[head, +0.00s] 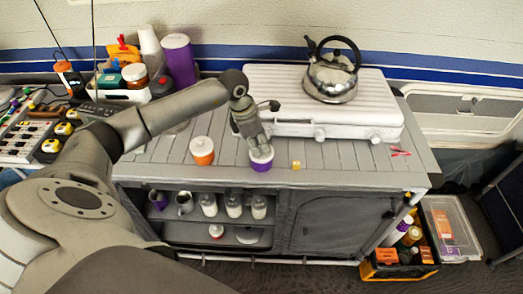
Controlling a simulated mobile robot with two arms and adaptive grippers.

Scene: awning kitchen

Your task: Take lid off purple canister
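A small purple canister (261,167) with a white lid (262,155) stands near the front edge of the grey slatted counter, about the middle of the picture. My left gripper (258,146) points down right over the lid, and its fingertips are at or just above the lid's top. The gripper hides the back part of the lid. I cannot tell whether the fingers are closed on it. The lid appears to sit on the canister. My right gripper is not in view.
A white stove (370,110) with a kettle (331,75) stands behind right. A taller purple cylinder (178,60) stands at the back left.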

